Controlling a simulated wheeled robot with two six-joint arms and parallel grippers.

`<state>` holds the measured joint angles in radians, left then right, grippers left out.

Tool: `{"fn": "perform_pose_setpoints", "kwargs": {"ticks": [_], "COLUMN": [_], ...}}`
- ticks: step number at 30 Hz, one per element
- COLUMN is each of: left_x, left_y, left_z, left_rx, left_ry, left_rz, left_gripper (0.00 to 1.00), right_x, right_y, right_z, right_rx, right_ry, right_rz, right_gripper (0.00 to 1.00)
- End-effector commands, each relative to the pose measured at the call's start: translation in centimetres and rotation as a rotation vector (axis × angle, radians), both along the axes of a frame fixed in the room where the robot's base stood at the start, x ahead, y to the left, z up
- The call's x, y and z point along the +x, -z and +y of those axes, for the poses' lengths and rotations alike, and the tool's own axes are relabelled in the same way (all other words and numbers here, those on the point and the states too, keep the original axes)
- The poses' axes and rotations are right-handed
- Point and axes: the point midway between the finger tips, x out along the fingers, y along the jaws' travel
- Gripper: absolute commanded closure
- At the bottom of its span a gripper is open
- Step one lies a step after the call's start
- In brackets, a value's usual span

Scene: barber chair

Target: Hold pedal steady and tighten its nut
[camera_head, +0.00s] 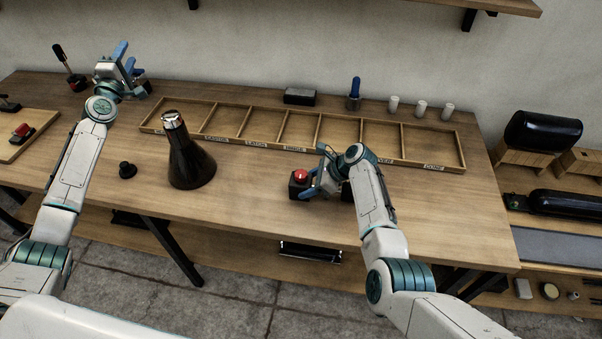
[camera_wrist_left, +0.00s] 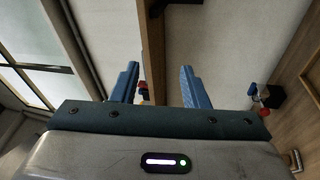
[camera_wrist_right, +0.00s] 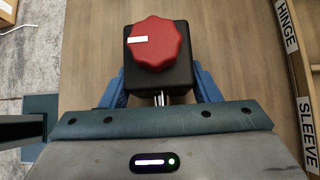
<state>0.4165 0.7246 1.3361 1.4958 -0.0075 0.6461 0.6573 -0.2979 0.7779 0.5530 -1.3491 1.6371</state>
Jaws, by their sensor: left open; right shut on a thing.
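A black block with a red ribbed knob (camera_wrist_right: 157,48) sits between the fingers of my right gripper (camera_wrist_right: 160,85), which is shut on it. In the head view this red-knobbed block (camera_head: 299,184) is near the middle of the bench, with my right gripper (camera_head: 316,182) at its right side. My left gripper (camera_head: 127,65) is raised over the far left of the bench; its fingers are apart and empty in the left wrist view (camera_wrist_left: 160,85). I cannot pick out a pedal or its nut with certainty. A dark cone with a chrome top (camera_head: 190,160) stands upright left of centre.
A shallow labelled compartment tray (camera_head: 228,137) lies along the back. A small black knob (camera_head: 126,169) is left of the cone. A black lever with a red part (camera_head: 68,70) stands beside my left gripper. White cylinders (camera_head: 420,108) stand behind the tray. The front middle is clear.

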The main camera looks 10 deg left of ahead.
Motion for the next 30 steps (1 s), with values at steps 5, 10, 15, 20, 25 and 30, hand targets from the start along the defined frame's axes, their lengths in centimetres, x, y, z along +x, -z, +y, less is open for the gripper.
{"fn": "perform_pose_setpoints", "kwargs": {"ticks": [5,10,15,20,25,30], "left_x": [2.7,0.5,-5.8,-11.5,-15.1,-15.6], "left_y": [3.7,11.3,20.1,25.5,28.2,28.8], "left_z": [-11.6,-23.8,-32.4,-37.6,-40.4,-41.7], "left_rx": [-0.582,-1.046,-1.321,-1.488,-1.588,-1.617], "left_ry": [0.328,0.624,0.764,0.819,0.843,0.848], "left_rz": [-0.002,0.148,0.369,0.535,0.636,0.664], "left_gripper": [0.59,0.59,0.59,0.59,0.59,0.59], "right_x": [0.1,0.1,0.1,0.0,0.0,0.1], "right_y": [-0.1,-0.1,-0.1,-0.1,-0.1,-0.1], "right_z": [0.0,0.0,0.0,0.0,0.0,0.0], "right_rx": [0.001,0.001,0.001,0.001,0.001,0.001], "right_ry": [0.0,0.0,0.0,0.0,0.0,0.0], "right_rz": [-0.001,-0.001,-0.001,-0.001,-0.001,-0.001], "right_gripper": [0.86,0.86,0.86,0.86,0.86,0.86]}}
